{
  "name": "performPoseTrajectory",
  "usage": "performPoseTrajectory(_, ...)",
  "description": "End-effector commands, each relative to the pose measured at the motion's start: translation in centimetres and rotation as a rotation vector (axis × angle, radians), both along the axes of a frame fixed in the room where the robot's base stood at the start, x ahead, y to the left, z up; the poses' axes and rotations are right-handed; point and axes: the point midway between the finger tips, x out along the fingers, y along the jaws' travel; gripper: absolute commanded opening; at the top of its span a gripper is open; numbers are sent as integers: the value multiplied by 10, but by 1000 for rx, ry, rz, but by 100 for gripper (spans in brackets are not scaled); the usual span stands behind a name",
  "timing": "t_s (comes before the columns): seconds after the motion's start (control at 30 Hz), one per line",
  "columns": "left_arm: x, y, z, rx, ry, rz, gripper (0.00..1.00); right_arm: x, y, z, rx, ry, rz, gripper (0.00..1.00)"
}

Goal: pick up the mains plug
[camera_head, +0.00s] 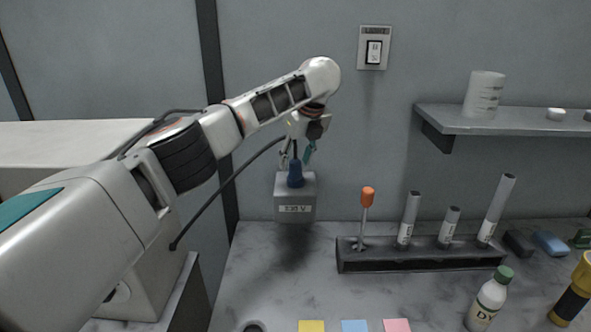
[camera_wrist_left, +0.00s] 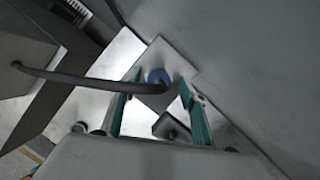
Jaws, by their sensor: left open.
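The mains plug (camera_head: 295,174) is blue and stands upright in the top of a grey box marked as a voltage outlet (camera_head: 295,208) on the wall. A dark cable (camera_head: 228,184) rises from the left and arches over to the plug. My left gripper (camera_head: 297,153) is open just above the plug, pointing down. In the left wrist view the plug (camera_wrist_left: 158,76) shows between and beyond the two teal-padded fingers (camera_wrist_left: 157,100), with the cable crossing its top. Contact with the fingers cannot be made out. My right gripper is not in view.
A dark rack (camera_head: 420,260) with an orange-handled tool (camera_head: 368,198) and several tubes stands right of the outlet. A shelf (camera_head: 520,122) with a beaker (camera_head: 484,95) is at upper right. A bottle (camera_head: 488,302) and coloured notes (camera_head: 354,326) lie nearer on the marble counter.

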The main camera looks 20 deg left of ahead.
Motion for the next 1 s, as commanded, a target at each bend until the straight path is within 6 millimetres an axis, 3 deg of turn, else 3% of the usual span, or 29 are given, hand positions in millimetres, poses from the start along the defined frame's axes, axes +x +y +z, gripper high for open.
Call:
performPoseTrajectory(0.3, 2, 2, -5, 0, -2, 1, 43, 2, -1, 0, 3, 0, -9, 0)
performPoseTrajectory(0.47, 2, 2, -5, 0, -2, 1, 2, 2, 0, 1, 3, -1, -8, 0)
performPoseTrajectory(1.0, 2, 6, 4, -1, -4, 2, 1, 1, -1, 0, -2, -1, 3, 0)
